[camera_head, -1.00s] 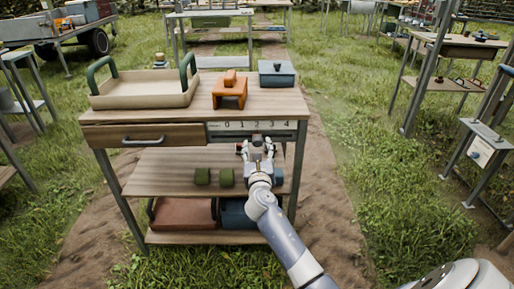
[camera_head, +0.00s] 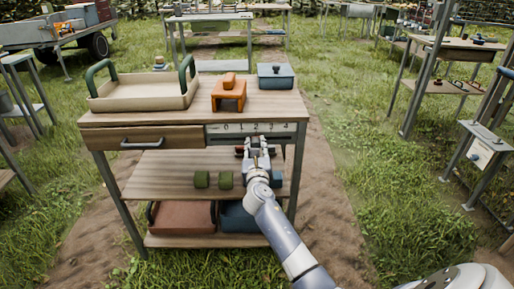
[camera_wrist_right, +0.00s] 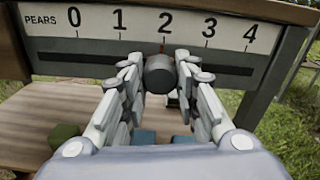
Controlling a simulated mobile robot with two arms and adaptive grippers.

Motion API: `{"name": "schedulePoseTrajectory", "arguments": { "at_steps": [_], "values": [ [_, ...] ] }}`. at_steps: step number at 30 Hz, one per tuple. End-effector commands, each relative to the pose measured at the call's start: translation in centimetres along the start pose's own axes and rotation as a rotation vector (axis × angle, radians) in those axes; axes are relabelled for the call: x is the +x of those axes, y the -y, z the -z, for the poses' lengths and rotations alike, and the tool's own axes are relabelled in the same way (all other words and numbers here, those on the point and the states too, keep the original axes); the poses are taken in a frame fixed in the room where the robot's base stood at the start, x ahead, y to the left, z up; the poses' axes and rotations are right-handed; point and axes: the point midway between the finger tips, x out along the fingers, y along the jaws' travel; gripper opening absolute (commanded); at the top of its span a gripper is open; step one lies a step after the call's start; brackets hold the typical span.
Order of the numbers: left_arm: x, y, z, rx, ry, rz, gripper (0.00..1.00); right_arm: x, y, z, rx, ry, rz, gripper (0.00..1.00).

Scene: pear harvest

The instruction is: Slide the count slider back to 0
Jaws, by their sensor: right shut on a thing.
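The count scale (camera_head: 288,128) is a pale strip marked 0 to 4 on the table's front edge; in the wrist view the scale (camera_wrist_right: 65,19) also reads PEARS. Below it runs a dark slot. The slider's dark round knob (camera_wrist_right: 160,74) sits in the slot under the 2. My right gripper (camera_head: 256,143) reaches up to the slot from the front. In the wrist view its fingers (camera_wrist_right: 160,82) stand on both sides of the knob, shut on it. My left gripper is not in view.
A drawer (camera_head: 150,138) with a handle lies left of the scale. The tabletop holds a tray (camera_head: 140,103), an orange stand (camera_head: 229,102) and a blue box (camera_head: 276,83). Green blocks (camera_head: 202,179) sit on the shelf below. Grass lies right of the table.

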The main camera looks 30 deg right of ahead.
Motion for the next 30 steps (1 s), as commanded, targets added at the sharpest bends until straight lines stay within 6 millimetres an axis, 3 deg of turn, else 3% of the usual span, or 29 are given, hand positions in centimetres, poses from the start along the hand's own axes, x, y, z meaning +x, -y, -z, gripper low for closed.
{"name": "schedulePoseTrajectory", "arguments": {
  "at_steps": [9,12,24,25,27,30],
  "values": [
    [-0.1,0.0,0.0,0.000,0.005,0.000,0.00,-0.1,-7.7,-1.2,0.001,0.000,-0.009,0.00],
    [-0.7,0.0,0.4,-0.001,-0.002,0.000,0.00,-0.1,-9.2,-1.4,0.000,0.000,-0.006,0.00],
    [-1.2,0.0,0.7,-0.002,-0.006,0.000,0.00,-0.2,-10.3,-1.5,0.001,0.000,-0.008,0.00],
    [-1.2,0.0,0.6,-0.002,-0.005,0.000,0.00,-0.2,-10.3,-1.5,0.001,0.000,-0.009,0.35],
    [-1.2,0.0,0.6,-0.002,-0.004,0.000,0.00,-0.2,-10.3,-1.5,0.001,0.000,-0.009,0.50],
    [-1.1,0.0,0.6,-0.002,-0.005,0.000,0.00,-0.2,-10.2,-1.5,0.001,0.000,-0.007,0.50]
  ]
}}
